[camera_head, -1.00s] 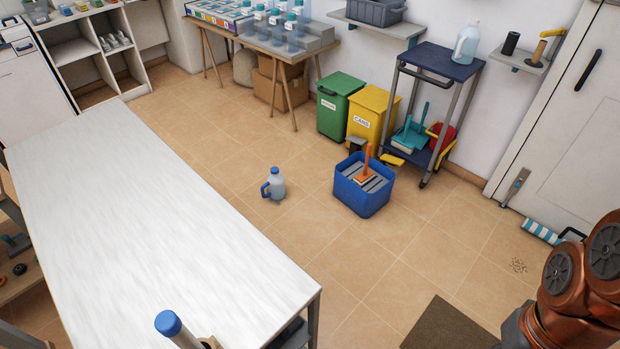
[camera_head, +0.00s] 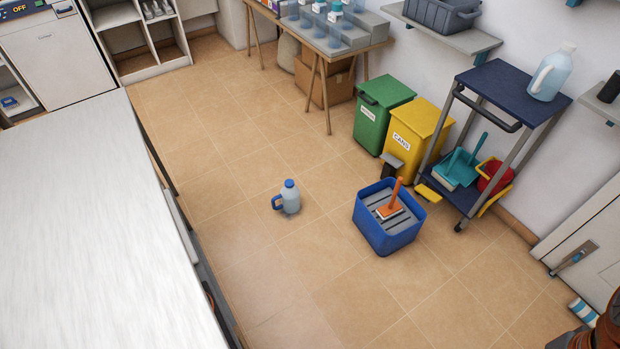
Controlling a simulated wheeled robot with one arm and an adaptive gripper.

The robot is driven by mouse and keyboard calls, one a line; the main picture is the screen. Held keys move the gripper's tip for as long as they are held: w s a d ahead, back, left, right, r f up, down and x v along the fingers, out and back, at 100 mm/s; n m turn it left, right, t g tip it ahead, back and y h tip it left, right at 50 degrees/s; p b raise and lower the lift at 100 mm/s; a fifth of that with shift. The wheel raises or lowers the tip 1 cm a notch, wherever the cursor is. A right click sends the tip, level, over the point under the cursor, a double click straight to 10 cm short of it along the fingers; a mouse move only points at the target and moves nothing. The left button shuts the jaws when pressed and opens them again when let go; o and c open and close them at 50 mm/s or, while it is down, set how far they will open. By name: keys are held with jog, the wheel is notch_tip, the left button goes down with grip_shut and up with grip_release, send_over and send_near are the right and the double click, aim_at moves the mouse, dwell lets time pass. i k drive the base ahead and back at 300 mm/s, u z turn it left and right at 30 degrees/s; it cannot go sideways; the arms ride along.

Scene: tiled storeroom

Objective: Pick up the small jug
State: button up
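A small jug (camera_head: 287,198) stands upright on the tiled floor near the middle of the view. It is pale blue and translucent, with a blue cap and a blue handle on its left side. A larger jug (camera_head: 551,72) of similar pale blue, with a white handle, stands on top of the dark blue cart. My gripper is not in view. Only a small copper-coloured part of my arm shows at the bottom right corner, well away from the small jug.
A blue bucket (camera_head: 385,241) with an orange-handled tool stands right of the small jug. Green (camera_head: 371,127) and yellow (camera_head: 409,142) bins and a cart (camera_head: 514,93) stand behind it. A white table (camera_head: 74,220) fills the left. Floor around the jug is clear.

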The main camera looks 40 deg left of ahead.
aim_at(291, 198)
jog(key=i, duration=1.3)
jog(key=u, duration=3.45)
jog(key=i, duration=0.5)
jog(key=u, duration=0.1)
